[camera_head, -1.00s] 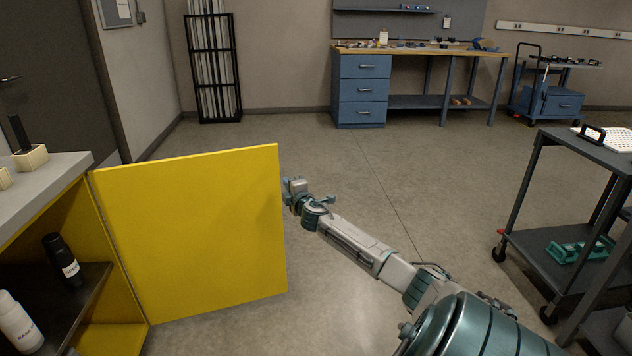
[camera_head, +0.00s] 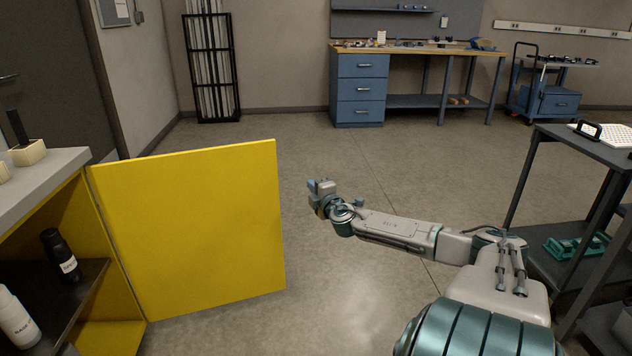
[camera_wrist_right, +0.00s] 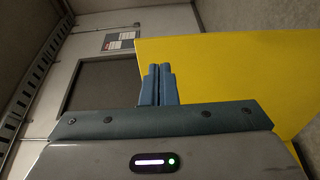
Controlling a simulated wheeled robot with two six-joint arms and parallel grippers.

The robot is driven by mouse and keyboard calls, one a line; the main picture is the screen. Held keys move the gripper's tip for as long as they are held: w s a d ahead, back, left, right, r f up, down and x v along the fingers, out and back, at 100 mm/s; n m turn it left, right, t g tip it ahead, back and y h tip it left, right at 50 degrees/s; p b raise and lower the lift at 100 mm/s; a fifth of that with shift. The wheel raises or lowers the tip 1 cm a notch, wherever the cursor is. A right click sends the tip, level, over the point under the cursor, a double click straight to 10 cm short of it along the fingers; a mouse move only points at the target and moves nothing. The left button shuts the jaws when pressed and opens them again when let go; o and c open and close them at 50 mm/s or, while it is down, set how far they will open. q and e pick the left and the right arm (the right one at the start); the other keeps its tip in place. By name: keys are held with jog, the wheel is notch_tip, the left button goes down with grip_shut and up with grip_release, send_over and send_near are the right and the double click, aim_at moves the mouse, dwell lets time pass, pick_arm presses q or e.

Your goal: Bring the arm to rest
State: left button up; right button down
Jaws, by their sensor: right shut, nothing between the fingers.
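My right gripper (camera_head: 318,190) is to the right of the yellow cabinet door (camera_head: 190,235) in the head view, with a gap of floor between them. In the right wrist view its two blue fingers (camera_wrist_right: 159,82) are together with nothing between them. The yellow door fills the right of that view (camera_wrist_right: 240,80), behind the fingers. My right arm reaches in from the lower right, bent at the elbow. My left gripper is not in view.
The open yellow cabinet holds a black bottle (camera_head: 60,255) and a white bottle (camera_head: 17,318). A dark cart (camera_head: 577,146) stands close to my right arm, with a green object (camera_head: 577,246) on its lower shelf. A blue workbench (camera_head: 360,90) stands at the back. Floor in the middle is clear.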

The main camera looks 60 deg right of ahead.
jog(key=shift+s, duration=0.4)
